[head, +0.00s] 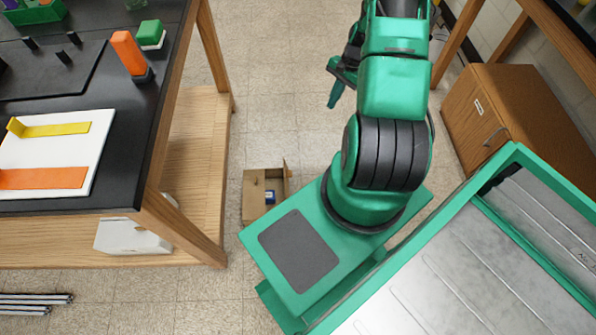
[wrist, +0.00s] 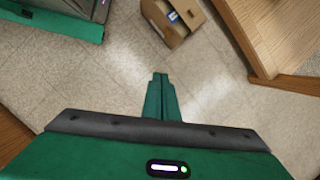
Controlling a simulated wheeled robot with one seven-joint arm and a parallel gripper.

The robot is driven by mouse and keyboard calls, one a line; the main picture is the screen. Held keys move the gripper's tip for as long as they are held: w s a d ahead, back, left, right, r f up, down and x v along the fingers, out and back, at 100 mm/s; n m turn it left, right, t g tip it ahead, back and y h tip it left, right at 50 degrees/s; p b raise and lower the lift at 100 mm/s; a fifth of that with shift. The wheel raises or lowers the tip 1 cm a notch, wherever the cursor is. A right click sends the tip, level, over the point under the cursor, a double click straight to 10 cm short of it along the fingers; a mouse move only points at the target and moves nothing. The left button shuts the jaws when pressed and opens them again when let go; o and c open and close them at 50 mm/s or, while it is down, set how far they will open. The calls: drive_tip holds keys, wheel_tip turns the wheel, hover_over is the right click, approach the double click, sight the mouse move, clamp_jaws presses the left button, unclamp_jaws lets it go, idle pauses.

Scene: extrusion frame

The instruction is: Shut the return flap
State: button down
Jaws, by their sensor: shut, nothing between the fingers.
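A small open cardboard box (head: 256,205) sits on the tiled floor between the wooden table and my base. A blue and white item (head: 270,196) shows in it, and a narrow cardboard flap (head: 286,171) stands up at its right side. I cannot tell for sure that this is the return flap. The box (wrist: 178,33) also shows at the top of the wrist view, beyond my fingertips and apart from them. My gripper (head: 335,95) is raised, pointing down, and its fingers (wrist: 160,76) are together with nothing between them.
A black-topped wooden table (head: 150,120) with a lower shelf stands at the left, holding a white board (head: 60,152) and colored blocks. A wooden cabinet (head: 515,115) stands at the right. Metal bars (head: 35,300) lie on the floor at lower left. Floor around the box is mostly clear.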

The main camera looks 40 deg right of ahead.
drive_tip(key=s+a+f+m+t+y, duration=0.1)
drive_tip(key=s+a+f+m, duration=0.15)
drive_tip(key=f, duration=0.65)
drive_tip(key=s+a+f+m+t+y, duration=0.1)
drive_tip(key=a+f+m, duration=0.15)
drive_tip(key=f, duration=0.75)
drive_tip(key=s+a+f+m+t, duration=0.1)
drive_tip(key=a+f+m+t, duration=0.15)
drive_tip(key=f, duration=0.65)
drive_tip(key=a+r+x, duration=0.1)
drive_tip(key=a+x, duration=0.1)
drive_tip(key=x, duration=1)
drive_tip(key=shift+a+m+g, duration=0.15)
drive_tip(key=shift+m+g, duration=0.3)
drive_tip(key=shift+w+r, duration=0.1)
drive_tip(key=shift+w, duration=0.05)
drive_tip(key=shift+w+a+r+g+h, duration=0.1)
drive_tip(key=shift+a+g+h, duration=0.2)
drive_tip(key=shift+g, duration=0.1)
